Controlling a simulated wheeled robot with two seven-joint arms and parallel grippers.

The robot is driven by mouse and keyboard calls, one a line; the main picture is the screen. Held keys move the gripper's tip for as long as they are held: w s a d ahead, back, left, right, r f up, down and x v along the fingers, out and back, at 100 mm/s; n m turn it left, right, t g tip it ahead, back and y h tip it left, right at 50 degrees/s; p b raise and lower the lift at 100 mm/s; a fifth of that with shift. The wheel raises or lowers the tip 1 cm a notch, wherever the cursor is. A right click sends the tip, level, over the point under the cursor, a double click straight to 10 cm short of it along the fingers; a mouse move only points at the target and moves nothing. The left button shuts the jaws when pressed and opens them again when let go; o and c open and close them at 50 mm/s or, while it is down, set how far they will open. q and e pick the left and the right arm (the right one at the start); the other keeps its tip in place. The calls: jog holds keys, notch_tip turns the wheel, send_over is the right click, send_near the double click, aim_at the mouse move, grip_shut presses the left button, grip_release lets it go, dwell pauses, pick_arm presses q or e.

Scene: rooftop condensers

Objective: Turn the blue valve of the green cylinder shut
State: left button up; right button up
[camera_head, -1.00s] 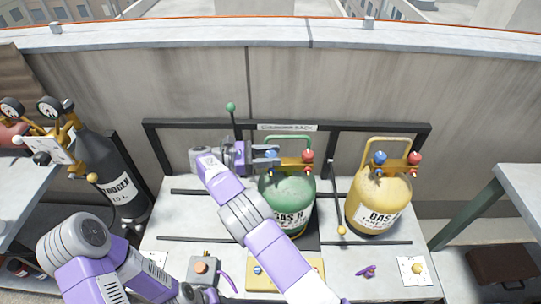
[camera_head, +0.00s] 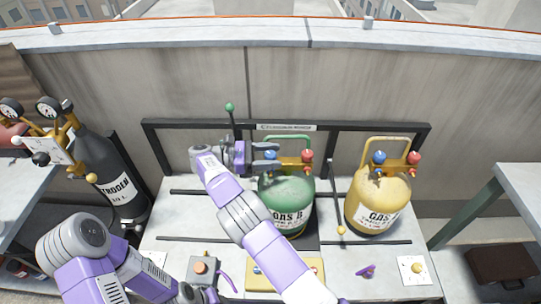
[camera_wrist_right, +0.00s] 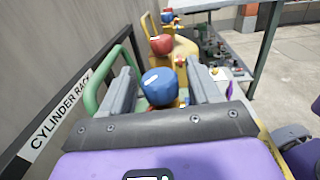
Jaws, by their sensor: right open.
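The green cylinder (camera_head: 286,190) stands in the rack with a blue valve (camera_head: 270,154) and a red valve (camera_head: 307,155) on top. My right gripper (camera_head: 266,154) is open at the blue valve, its fingers pointing right. In the right wrist view the blue valve (camera_wrist_right: 160,86) lies between the two open grey fingers, with no clear contact on either side. The red valve (camera_wrist_right: 162,45) shows beyond it. My left arm is at the lower left in the head view; its gripper (camera_head: 195,296) is near the bottom edge, partly cut off, its jaws unclear.
A yellow cylinder (camera_head: 378,200) with its own blue and red valves stands to the right. The black cylinder rack (camera_head: 365,128) runs behind both. A dark nitrogen cylinder (camera_head: 108,175) stands at the left. A yellow plate (camera_head: 312,272) lies in front.

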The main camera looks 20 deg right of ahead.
aim_at(271, 154)
jog(key=shift+r, duration=0.15)
notch_tip(271, 154, up, 10)
jog(key=p, duration=0.3)
jog(key=shift+n, duration=0.3)
